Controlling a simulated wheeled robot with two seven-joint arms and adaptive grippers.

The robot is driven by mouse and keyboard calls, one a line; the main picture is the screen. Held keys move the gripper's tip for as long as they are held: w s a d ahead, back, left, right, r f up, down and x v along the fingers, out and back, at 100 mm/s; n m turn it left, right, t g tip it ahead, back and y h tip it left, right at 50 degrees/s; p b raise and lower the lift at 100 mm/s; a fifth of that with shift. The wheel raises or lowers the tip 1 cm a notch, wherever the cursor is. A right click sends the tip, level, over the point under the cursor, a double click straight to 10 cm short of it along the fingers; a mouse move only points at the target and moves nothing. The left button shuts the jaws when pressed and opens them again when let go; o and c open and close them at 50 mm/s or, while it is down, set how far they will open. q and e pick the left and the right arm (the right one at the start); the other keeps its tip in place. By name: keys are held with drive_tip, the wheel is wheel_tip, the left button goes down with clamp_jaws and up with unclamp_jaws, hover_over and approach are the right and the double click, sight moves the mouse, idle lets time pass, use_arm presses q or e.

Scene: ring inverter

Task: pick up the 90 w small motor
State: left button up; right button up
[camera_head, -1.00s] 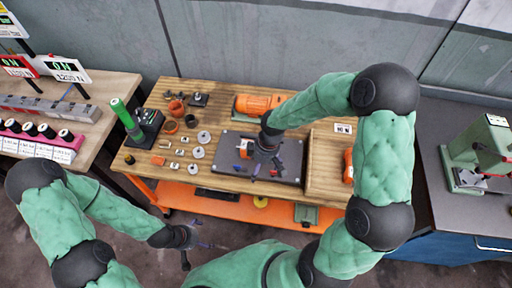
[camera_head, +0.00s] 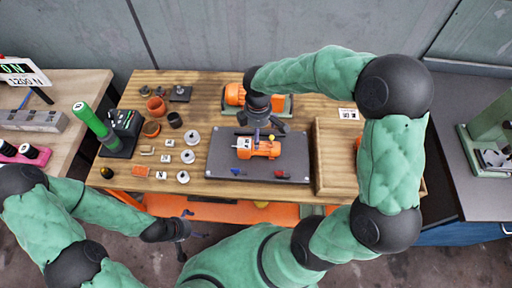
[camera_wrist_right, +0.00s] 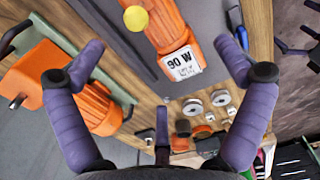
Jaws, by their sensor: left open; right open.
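The small orange motor (camera_head: 262,149) lies on a dark plate (camera_head: 222,160) on the wooden bench in the head view. In the right wrist view the motor (camera_wrist_right: 168,22) shows its white "90 W" label (camera_wrist_right: 181,63). My right gripper (camera_head: 262,125) is just behind the motor in the head view, apart from it as far as I can tell. In the right wrist view its purple fingers (camera_wrist_right: 158,58) are spread and empty, with the label end between and beyond them. My left gripper (camera_head: 192,245) is open and empty in front of the bench, low over the floor.
A larger orange motor (camera_head: 235,94) stands at the back, close to my right gripper; it also shows in the right wrist view (camera_wrist_right: 98,106). Several metal discs (camera_head: 188,156) and cups lie left of the plate. A wooden tray (camera_head: 333,180) borders it on the right.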

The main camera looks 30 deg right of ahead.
wheel_tip(320, 180, down, 4)
drive_tip(key=shift+w+f+b, duration=0.1)
drive_tip(key=shift+f+b, duration=0.05)
drive_tip(key=shift+b, duration=0.4)
wheel_tip(320, 180, down, 5)
drive_tip(key=shift+w+b, duration=0.1)
drive_tip(key=shift+b, duration=1)
drive_tip(key=c, duration=1.7)
